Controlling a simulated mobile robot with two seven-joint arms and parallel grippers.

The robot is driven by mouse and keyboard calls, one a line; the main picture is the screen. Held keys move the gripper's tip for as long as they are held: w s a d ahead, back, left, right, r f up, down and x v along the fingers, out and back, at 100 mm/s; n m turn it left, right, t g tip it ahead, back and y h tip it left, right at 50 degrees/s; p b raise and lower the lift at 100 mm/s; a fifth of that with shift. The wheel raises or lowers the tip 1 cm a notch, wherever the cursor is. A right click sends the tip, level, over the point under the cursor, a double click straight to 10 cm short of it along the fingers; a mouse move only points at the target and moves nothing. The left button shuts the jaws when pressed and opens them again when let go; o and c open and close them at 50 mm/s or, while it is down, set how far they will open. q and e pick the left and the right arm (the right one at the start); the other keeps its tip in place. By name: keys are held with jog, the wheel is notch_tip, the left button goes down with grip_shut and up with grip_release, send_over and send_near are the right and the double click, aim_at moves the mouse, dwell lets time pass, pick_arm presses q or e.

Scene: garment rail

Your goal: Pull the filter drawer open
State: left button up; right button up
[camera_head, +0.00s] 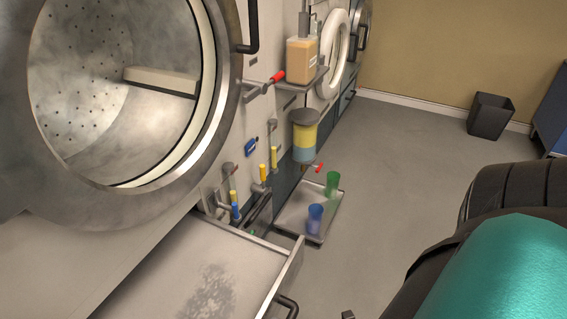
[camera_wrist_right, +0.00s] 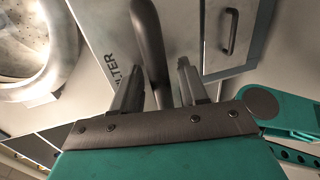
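The filter drawer (camera_head: 170,272) stands pulled out below the round drum door, at the lower left of the head view. Its top shows a pale screen with a grey lint patch. Its dark bar handle (camera_head: 287,304) is on the front, cut by the bottom edge. In the right wrist view, the handle bar (camera_wrist_right: 150,45) runs between the two fingers of my right gripper (camera_wrist_right: 158,78), beside a panel lettered "LTER". The fingers are apart, with a narrow gap beside the bar. My left gripper is not in view.
Valves line the machine front. A black bin (camera_head: 490,116) stands far right. The middle floor is clear. Another handle (camera_wrist_right: 230,32) shows in the wrist view.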

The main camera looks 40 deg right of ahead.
jog(key=shift+s+d+r, duration=0.1)
jog(key=shift+s+d, duration=0.05)
jog(key=shift+s, duration=0.2)
jog(key=p+v, duration=0.1)
jog(key=v, duration=1.1)
